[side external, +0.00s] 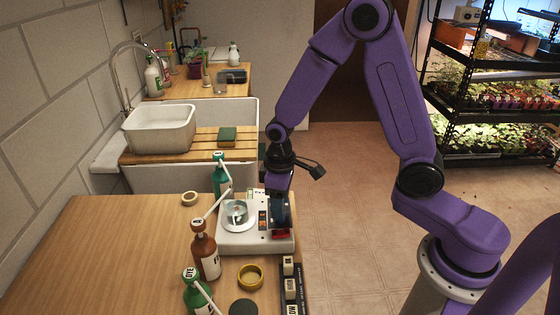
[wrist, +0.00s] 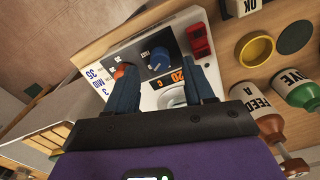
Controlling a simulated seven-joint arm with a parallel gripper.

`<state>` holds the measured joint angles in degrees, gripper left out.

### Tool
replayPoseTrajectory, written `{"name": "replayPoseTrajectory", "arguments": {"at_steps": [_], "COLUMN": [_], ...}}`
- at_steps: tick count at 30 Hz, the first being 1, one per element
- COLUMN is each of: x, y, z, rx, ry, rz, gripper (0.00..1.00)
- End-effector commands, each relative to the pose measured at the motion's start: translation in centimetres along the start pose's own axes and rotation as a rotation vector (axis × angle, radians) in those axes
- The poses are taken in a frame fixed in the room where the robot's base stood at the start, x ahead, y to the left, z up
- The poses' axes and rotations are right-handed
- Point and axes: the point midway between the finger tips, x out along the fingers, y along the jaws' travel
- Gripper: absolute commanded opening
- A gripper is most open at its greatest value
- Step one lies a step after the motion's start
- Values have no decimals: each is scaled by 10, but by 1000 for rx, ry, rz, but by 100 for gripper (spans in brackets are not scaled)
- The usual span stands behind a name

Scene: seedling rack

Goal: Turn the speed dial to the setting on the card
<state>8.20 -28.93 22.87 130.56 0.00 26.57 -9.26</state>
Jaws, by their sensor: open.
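The white stirrer unit (side external: 256,241) stands on the wooden bench, with a round plate (side external: 238,213) on its left part. In the wrist view a blue dial (wrist: 160,60) sits on a dark panel near the word FAST. An orange knob (wrist: 121,71) is to its left, beside the left finger. In the side view my gripper (side external: 279,203) hides the dial.
A red switch (wrist: 199,39) and a lit display (wrist: 178,79) are close to my right finger. A brown bottle (side external: 206,252) and green bottles (side external: 221,176) with spouts stand near the unit. A yellow ring-shaped lid (side external: 250,276) and a labelled dark rack (side external: 291,287) are in front.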

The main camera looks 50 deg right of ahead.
Motion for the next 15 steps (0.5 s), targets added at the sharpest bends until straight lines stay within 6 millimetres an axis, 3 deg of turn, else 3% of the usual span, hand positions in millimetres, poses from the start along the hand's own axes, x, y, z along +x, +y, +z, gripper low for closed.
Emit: {"name": "replayPoseTrajectory", "arguments": {"at_steps": [15], "x": [-100], "y": [0], "z": [-2], "rx": [0], "ry": [7], "rz": [1], "gripper": [53]}}
